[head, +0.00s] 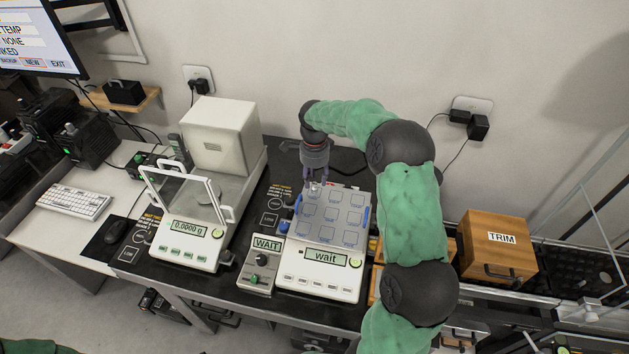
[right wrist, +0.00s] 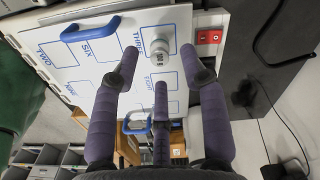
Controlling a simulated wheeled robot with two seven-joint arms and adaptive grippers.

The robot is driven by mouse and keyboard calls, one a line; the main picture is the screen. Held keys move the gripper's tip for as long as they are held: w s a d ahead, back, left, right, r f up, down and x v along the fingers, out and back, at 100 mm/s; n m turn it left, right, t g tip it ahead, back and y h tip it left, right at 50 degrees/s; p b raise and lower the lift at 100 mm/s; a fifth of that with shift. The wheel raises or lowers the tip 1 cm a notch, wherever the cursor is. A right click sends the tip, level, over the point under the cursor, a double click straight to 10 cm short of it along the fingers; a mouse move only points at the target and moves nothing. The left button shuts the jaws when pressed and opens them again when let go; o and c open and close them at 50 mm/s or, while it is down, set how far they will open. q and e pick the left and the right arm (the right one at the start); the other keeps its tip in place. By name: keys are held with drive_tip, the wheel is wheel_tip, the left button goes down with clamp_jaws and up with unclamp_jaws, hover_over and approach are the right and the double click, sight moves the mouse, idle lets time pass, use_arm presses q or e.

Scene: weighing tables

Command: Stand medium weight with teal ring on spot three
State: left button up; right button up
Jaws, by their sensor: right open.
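A small silvery weight (right wrist: 160,52) stands upright on the white plate, inside the outlined square beside the word THREE, in the right wrist view. I cannot make out a teal ring on it. My right gripper (right wrist: 161,72) has its dark fingers spread around and just short of the weight, apart from it. In the head view the gripper (head: 314,182) points down over the far left corner of the gridded plate (head: 338,198), and the weight is a small pale shape partly hidden under the fingers. My left gripper is not in view.
The plate has blue handles and sits on a scale (head: 320,282) reading "wait". A small box (head: 262,264) reading WAIT stands left of it. Further left is a glass-shielded balance (head: 190,240). A wooden TRIM box (head: 498,248) stands right. A red switch (right wrist: 209,37) shows beside the plate.

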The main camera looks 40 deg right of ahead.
sight(315, 184)
wheel_tip(315, 184, up, 10)
drive_tip(key=p, duration=0.1)
drive_tip(key=shift+p, duration=0.35)
idle(0.3)
